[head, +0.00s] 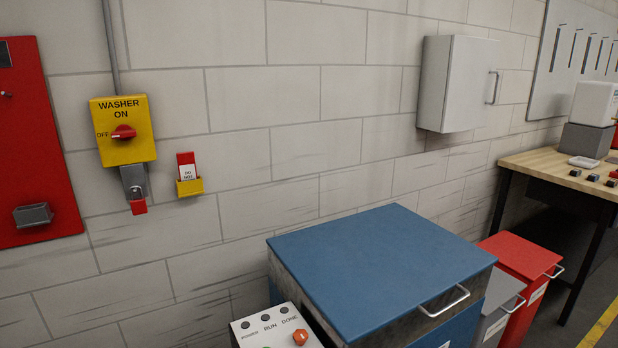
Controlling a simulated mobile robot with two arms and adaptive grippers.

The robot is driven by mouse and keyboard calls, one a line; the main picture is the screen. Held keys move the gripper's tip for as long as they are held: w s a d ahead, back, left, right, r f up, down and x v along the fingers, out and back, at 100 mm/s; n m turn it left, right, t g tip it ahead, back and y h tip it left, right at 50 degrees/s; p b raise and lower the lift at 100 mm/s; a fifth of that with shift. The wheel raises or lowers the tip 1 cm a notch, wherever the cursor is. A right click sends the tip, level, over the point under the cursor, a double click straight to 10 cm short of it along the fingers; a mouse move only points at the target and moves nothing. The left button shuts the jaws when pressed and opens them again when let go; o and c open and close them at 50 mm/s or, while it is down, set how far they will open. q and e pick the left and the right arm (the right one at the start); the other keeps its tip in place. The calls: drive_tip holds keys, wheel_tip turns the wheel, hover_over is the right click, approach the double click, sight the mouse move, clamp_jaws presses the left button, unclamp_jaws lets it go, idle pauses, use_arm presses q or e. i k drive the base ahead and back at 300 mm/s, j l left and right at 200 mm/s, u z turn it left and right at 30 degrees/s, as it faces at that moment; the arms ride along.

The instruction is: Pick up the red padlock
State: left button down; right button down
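A small red padlock (138,206) hangs at the lower end of a grey metal hasp (134,182), with its metal shackle just above the red body. The hasp sits directly under the yellow washer switch box (124,150) on the wall. The box reads "WASHER ON" and "OFF" and carries a red rotary handle (123,132). I cannot tell whether the shackle is locked. Neither of my grippers shows in the head view.
A yellow holder (190,187) with a red and white tag is right of the padlock. A red board (45,150) with a grey bin (33,214) is at left. A blue-lidded machine (380,262) and control panel (270,330) stand below right. A workbench (545,165) is far right.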

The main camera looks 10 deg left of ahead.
sight(139, 207)
drive_tip(key=i+l+u, duration=0.35)
drive_tip(key=l+u, duration=0.15)
drive_tip(key=l, duration=0.2)
drive_tip(key=i+l+u, duration=0.15)
drive_tip(key=l+u, duration=0.15)
drive_tip(key=l, duration=0.05)
